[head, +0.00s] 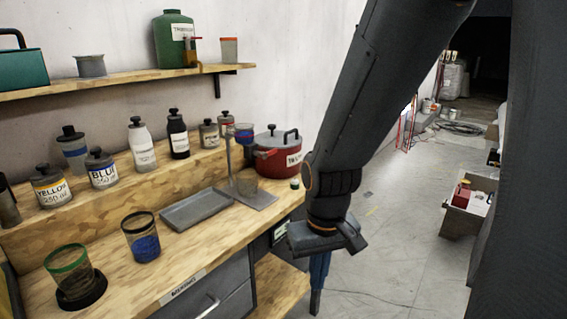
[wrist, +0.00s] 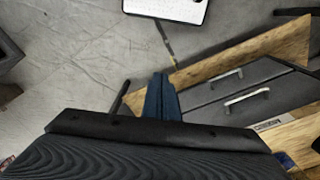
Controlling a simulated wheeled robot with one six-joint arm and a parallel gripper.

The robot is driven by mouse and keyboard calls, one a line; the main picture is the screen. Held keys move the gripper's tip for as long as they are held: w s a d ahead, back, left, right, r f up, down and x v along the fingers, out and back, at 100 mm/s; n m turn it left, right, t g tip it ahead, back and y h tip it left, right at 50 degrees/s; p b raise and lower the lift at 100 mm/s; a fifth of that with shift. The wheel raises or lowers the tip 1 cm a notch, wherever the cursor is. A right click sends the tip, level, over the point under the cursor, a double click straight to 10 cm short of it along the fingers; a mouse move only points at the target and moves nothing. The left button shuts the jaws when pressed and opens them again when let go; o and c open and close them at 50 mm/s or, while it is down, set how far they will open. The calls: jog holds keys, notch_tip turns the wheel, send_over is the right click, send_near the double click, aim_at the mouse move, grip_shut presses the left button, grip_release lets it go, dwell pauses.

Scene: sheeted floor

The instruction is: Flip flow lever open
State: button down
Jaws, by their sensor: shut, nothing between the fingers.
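No flow lever can be made out clearly. A grey stand (head: 231,160) on the bench holds a small blue and red fitting (head: 243,132) at its top, too small to show whether a lever is on it. A clear cup (head: 246,181) stands on the stand's base plate. My gripper (head: 317,300) points down beyond the bench's right end, low and apart from the stand. Its blue fingers are together and empty in the wrist view (wrist: 161,100), above the floor beside the bench drawers (wrist: 235,95).
A red pot (head: 279,157) stands right of the stand, a grey tray (head: 201,209) to its left. Several labelled bottles line the raised back ledge. Blue-filled (head: 141,237) and green-rimmed (head: 72,270) cups are nearer. Open floor (head: 400,215) lies to the right.

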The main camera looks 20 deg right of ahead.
jog(key=a+f+m+g+y+b, duration=0.35)
jog(key=a+m+y, duration=0.35)
jog(key=m, duration=0.3)
jog(key=w+a+r+m+t+y+b, duration=0.25)
jog(key=w+m+t+y, duration=0.4)
jog(key=w, duration=0.55)
jog(key=w+d+r+m+t+b, duration=0.1)
jog(key=w+d+r+m+t, duration=0.1)
jog(key=w+d+m+t, duration=0.4)
jog(key=w+d+r+m+t+h+b, duration=0.1)
jog(key=w+d+r+m+t, duration=0.1)
jog(key=w+d+m+t, duration=0.4)
jog(key=w+d+t, duration=0.1)
jog(key=w+d, duration=0.2)
jog(key=d, duration=0.2)
jog(key=shift+w+r, duration=0.25)
jog(key=shift+a, duration=0.1)
